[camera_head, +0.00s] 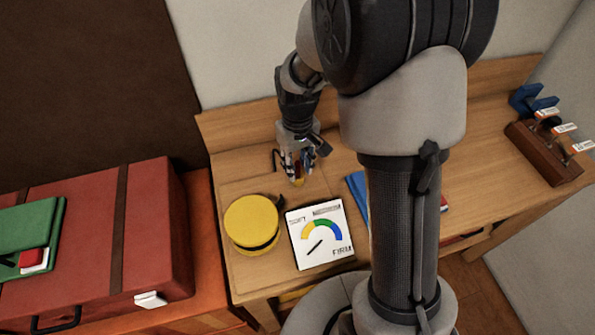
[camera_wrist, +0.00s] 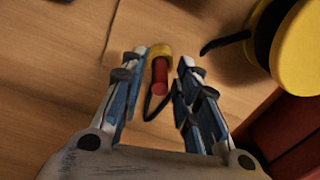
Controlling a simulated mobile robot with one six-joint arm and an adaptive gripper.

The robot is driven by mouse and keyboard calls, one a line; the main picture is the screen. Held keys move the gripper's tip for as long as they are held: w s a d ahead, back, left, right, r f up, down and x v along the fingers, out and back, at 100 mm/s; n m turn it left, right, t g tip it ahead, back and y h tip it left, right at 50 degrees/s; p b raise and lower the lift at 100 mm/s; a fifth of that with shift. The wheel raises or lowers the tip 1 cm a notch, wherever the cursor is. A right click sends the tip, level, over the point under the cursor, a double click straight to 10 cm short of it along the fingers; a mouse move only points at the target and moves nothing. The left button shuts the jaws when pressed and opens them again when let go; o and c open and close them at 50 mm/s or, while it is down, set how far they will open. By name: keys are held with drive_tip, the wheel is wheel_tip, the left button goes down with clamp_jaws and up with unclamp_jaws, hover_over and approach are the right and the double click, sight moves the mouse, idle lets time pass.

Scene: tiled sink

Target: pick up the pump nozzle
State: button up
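A small red cylinder with a yellow end, which appears to be the pump nozzle (camera_wrist: 160,72), lies on the wooden bench between my fingertips in the wrist view. Its yellow end (camera_head: 297,182) shows just below my gripper in the head view. A thin black loop shows beside it in the wrist view. My gripper (camera_wrist: 162,62) points down with its fingers apart, one on each side of the nozzle. A gap shows on the right side; on the left the finger is very close, and I cannot tell if it touches. In the head view my gripper (camera_head: 298,165) partly hides the nozzle.
A round yellow case (camera_head: 252,222) and a white gauge card (camera_head: 320,235) lie close by on the bench (camera_head: 235,175). A blue item (camera_head: 357,190) is partly behind my arm. A red suitcase (camera_head: 100,235) stands left; a brown rack (camera_head: 545,155) is far right.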

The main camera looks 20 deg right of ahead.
clamp_jaws()
idle(0.3)
